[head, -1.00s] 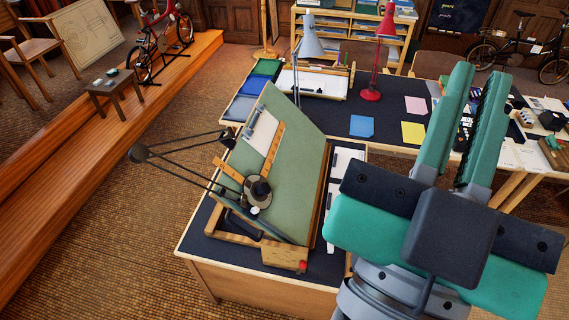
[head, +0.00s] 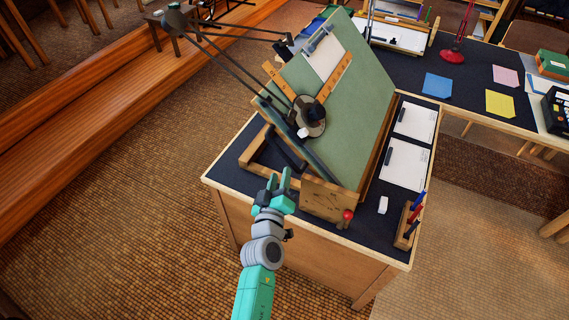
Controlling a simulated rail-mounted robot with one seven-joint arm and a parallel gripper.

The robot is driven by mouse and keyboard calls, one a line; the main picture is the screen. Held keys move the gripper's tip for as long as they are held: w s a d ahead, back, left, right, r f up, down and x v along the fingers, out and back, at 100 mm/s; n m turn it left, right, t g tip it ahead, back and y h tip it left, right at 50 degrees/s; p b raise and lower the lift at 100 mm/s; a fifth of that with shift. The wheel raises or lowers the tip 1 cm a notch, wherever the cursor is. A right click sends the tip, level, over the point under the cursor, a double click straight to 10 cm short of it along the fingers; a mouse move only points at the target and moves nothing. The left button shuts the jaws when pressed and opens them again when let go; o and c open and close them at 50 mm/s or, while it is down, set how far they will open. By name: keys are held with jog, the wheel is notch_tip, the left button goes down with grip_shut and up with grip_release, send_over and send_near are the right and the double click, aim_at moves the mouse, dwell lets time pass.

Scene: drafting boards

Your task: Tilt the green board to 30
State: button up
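The green board (head: 345,125) is a drafting board tilted steeply on a wooden base at the near end of the desk. A wooden side plate (head: 325,200) at the front of the base carries faint marks, too small to read, and a red knob (head: 347,214). My gripper (head: 280,176) is just left of this plate, apart from the knob. Its teal fingers show a small gap and hold nothing that I can see.
Clipped papers (head: 404,165), a white eraser (head: 383,205) and a pen holder (head: 408,225) lie right of the board. The floor left of the desk is clear.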

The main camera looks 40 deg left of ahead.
aim_at(285, 159)
jog(key=b+x, duration=0.3)
jog(key=x, duration=0.4)
jog(key=shift+w, duration=0.25)
jog(key=shift+w+a+r+b, duration=0.15)
jog(key=shift+w+a+b, duration=0.05)
jog(key=shift+b, duration=0.1)
jog(key=shift+c, duration=0.2)
grip_shut()
